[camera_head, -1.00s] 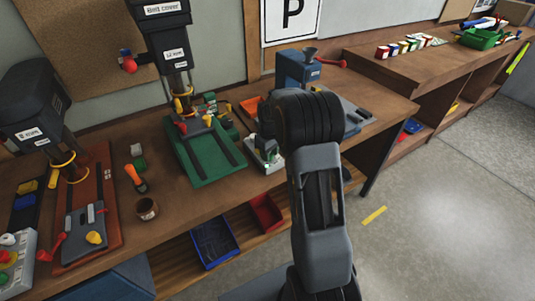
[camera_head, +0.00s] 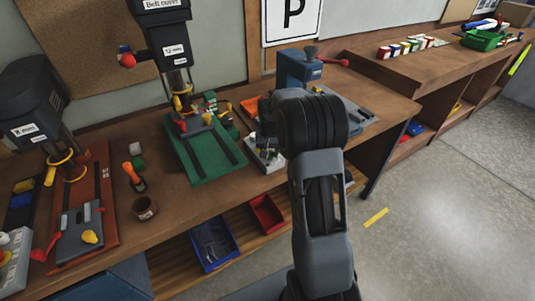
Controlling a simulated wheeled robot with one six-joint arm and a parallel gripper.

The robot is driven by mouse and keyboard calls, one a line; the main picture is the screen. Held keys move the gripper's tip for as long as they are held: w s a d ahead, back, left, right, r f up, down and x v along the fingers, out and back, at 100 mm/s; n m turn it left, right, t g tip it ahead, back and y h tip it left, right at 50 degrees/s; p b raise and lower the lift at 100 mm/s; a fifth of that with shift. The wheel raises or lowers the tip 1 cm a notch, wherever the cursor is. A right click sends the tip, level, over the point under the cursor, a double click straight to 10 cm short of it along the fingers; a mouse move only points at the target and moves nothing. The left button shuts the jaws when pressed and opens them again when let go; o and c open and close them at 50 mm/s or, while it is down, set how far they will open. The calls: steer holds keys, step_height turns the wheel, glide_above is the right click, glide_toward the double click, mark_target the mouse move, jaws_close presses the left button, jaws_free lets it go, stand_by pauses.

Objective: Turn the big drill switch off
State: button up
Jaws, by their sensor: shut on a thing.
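The larger drill (camera_head: 172,60) stands at the back of the bench with a "Belt cover" label on its head and a green base (camera_head: 207,155). A pale control box (camera_head: 262,157) with small dark and green parts sits to the right of that base, partly covered by my arm. I cannot tell the position of its switch. My arm (camera_head: 318,190) rises in the middle of the view, its dark wrist end bent toward that box. The fingers of my gripper are hidden behind the wrist, so what they touch cannot be seen.
A dark drill (camera_head: 35,105) on a red-brown base stands at left, with another control box (camera_head: 14,262) before it. A screwdriver (camera_head: 134,176) and a brown cup (camera_head: 145,208) lie between the drills. A blue machine (camera_head: 298,68) stands behind my arm.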

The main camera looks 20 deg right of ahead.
steer(key=shift+m, duration=1.5)
steer(key=o, duration=0.9)
steer(key=shift+r, duration=0.3)
step_height(320, 180, up, 13)
steer(key=shift+r+b, duration=0.1)
steer(key=shift+b, duration=0.5)
